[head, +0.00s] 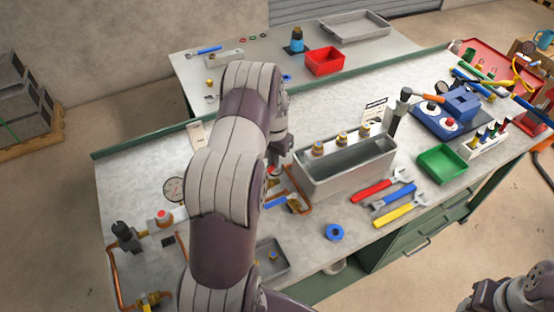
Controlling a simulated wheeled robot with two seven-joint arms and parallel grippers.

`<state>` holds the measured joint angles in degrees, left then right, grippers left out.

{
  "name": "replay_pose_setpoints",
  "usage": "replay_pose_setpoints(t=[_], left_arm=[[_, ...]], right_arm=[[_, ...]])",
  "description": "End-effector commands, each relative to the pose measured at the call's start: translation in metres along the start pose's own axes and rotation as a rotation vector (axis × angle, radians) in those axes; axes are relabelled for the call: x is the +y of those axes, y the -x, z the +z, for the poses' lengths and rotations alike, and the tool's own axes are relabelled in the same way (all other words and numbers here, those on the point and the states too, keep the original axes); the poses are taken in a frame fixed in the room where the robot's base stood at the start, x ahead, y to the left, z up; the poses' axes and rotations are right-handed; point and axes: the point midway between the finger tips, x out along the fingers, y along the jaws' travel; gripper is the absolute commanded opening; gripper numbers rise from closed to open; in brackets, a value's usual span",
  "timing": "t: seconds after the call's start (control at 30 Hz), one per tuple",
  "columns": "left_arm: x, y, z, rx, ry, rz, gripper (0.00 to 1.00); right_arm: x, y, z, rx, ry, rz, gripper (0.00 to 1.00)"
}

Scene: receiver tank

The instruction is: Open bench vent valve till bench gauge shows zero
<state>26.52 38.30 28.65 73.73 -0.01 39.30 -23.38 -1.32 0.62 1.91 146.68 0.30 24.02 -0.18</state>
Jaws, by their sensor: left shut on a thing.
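A valve with a blue lever (275,202) sits on copper pipe just below. A round white gauge (173,189) stands left of my arm; its needle is too small to read. A red-topped fitting (164,217) is below the gauge. My right gripper (510,292) is partly in view at the bottom right; its fingers do not show.
The grey trough (345,174) with several brass fittings stands right of my left gripper. Red, blue and yellow wrenches (400,213), a blue ring (335,232) and a green bin (442,163) lie farther right. A black-topped valve (125,235) stands at the left.

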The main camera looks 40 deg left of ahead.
Motion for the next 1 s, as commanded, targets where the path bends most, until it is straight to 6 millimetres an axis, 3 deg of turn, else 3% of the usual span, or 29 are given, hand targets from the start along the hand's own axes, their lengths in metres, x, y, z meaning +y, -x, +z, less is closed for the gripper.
replay_pose_setpoints(t=[1.0], left_arm=[[-0.049,0.0,0.023,0.001,0.889,0.0,0.0]], right_arm=[[0.0,-0.016,0.002,0.0,0.0,0.0,0.43]])
